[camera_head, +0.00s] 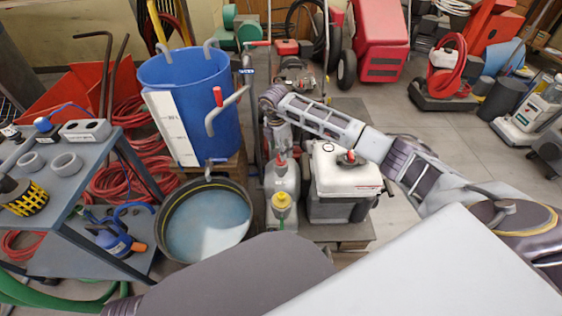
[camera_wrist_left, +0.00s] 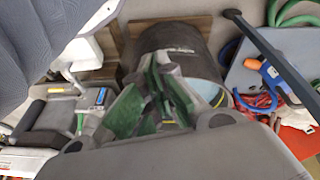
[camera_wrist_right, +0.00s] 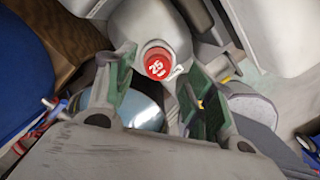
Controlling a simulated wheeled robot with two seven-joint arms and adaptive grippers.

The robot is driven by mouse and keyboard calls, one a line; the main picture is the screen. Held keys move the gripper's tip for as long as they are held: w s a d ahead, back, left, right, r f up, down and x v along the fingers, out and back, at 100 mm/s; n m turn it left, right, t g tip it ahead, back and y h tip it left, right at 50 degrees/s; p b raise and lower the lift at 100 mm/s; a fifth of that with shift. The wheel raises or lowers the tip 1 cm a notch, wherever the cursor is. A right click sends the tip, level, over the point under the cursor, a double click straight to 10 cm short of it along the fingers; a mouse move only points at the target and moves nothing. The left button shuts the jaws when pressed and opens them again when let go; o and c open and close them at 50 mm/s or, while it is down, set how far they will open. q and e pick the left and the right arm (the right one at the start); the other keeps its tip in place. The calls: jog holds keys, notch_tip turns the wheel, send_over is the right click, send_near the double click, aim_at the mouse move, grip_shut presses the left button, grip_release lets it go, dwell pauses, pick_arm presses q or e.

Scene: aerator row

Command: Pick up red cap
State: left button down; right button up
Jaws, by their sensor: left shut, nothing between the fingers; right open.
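A red cap (camera_wrist_right: 157,65) marked "25" tops a pale grey bottle (camera_wrist_right: 153,25) in the right wrist view. My right gripper (camera_wrist_right: 160,72) is open, with its green-padded fingers apart on either side of the cap in that picture; contact cannot be told. In the head view, a small red cap (camera_head: 281,160) sits on an upright grey bottle (camera_head: 280,180), below my right wrist. Another red cap (camera_head: 346,157) is on a white-topped tank (camera_head: 342,178) to its right. My left gripper (camera_wrist_left: 160,62) is shut and empty, near a black tub in the left wrist view.
A yellow-capped bottle (camera_head: 282,202) stands just in front of the grey bottle. The black tub (camera_head: 160,222) of water and a blue barrel (camera_head: 195,95) stand left of it. A grey table (camera_head: 70,190) with fittings is at far left. Open floor (camera_head: 440,130) lies right.

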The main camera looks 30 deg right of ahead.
notch_tip(320, 180, down, 3)
jog(key=shift+a+b, duration=0.1)
jog(key=shift+b, duration=0.45)
jog(key=shift+f, duration=0.35)
jog(key=shift+w+f, duration=0.1)
jog(key=shift+f, duration=0.25)
jog(key=shift+c, duration=0.5)
pick_arm(q)
jog(key=shift+w+d+r+t+h, duration=0.15)
jog(key=shift+d+r+t+h, duration=0.15)
jog(key=shift+d, duration=0.05)
pick_arm(e)
jog(key=c, duration=1)
